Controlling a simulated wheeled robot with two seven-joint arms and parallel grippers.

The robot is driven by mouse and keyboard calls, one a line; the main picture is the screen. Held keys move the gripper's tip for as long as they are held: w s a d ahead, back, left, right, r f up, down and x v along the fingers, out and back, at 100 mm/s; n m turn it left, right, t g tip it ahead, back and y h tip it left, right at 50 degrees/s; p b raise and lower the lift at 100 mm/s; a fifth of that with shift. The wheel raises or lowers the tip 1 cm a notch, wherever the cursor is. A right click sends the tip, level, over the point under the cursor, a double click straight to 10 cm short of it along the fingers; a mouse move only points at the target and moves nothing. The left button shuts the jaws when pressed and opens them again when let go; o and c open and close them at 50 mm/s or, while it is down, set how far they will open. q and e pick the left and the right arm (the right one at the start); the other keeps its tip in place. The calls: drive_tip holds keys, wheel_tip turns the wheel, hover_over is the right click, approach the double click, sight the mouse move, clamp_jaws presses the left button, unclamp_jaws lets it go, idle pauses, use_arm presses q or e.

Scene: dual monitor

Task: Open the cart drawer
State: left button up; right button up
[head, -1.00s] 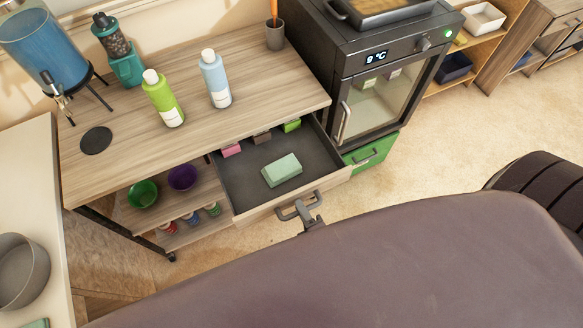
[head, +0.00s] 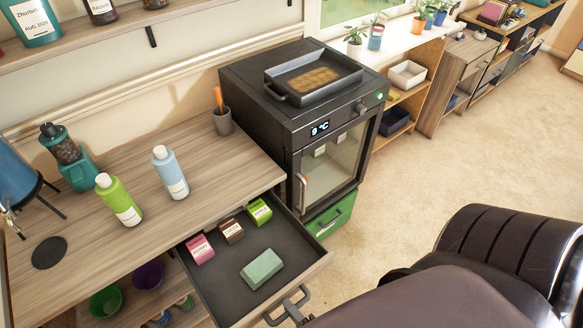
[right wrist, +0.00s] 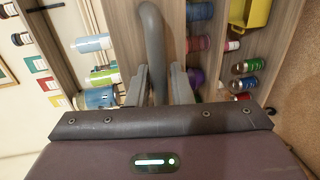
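The cart drawer (head: 288,240) is pulled out from under the wooden top of the cart (head: 110,230). Its dark inside holds a green block (head: 262,269) and pink, brown and green boxes along the back. The drawer's grey bar handle (head: 273,319) is on its front, at the bottom of the head view. My right gripper (head: 294,309) is at this handle. My left gripper is not in view.
A black oven-like unit (head: 297,130) with a green drawer (head: 329,215) under it stands just right of the cart. Bottles (head: 119,200) stand on the cart top. Carpet floor (head: 460,150) is open between.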

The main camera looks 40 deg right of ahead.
drive_tip(key=shift+s, duration=0.1)
drive_tip(key=s+r+b, duration=0.1)
drive_tip(key=s, duration=0.6)
drive_tip(key=shift+s+r, duration=0.25)
drive_tip(key=shift+d, duration=0.1)
